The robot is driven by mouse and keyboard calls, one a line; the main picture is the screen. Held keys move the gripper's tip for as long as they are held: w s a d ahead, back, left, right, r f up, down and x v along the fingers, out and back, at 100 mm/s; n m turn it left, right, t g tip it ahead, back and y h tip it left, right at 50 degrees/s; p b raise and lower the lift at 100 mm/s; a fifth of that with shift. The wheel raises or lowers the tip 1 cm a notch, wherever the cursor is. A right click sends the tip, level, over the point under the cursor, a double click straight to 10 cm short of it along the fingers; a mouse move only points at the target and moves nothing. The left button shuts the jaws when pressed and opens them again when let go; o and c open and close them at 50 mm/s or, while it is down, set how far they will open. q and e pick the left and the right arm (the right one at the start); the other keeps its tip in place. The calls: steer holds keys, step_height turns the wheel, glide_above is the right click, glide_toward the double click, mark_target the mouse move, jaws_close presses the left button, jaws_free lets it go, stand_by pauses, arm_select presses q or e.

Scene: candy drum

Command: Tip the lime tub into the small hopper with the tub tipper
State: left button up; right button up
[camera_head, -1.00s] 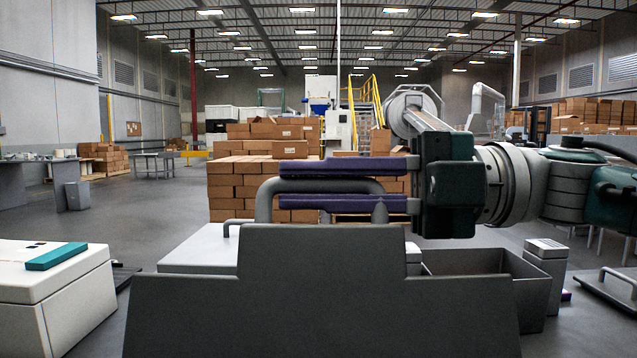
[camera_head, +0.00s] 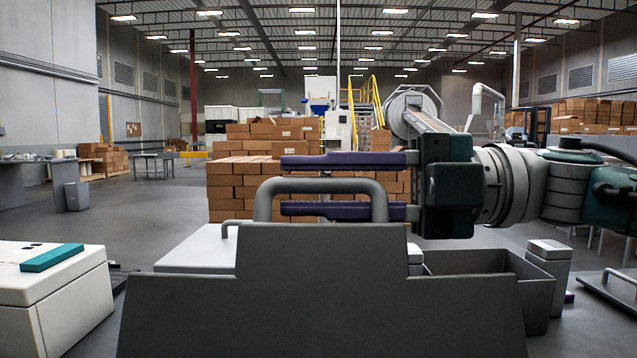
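A dark grey stepped panel (camera_head: 320,290) fills the lower middle, with a grey U-shaped handle (camera_head: 320,186) above its top edge. It may be part of the tub tipper; I cannot tell for sure. My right gripper (camera_head: 283,186) has two purple fingers pointing left. They are open, one above and one below the handle's top bar, with gaps between bar and fingers. The handle's posts pass in front of the lower finger. No lime tub shows. I cannot tell which thing is the small hopper. My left gripper is not in view.
A white box (camera_head: 50,310) with a teal block (camera_head: 52,258) on it stands at the left. An open grey bin (camera_head: 535,300) and a grey post (camera_head: 548,285) stand right of the panel. Stacked cartons (camera_head: 235,180) are behind.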

mark_target(386, 185)
steer(key=shift+d, duration=0.1)
arm_select(q)
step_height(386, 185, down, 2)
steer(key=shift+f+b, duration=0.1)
steer(key=shift+b, duration=0.95)
arm_select(e)
steer(key=d, duration=0.9)
steer(key=shift+d, duration=0.2)
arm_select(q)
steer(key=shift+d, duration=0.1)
arm_select(e)
steer(key=shift+d, duration=0.2)
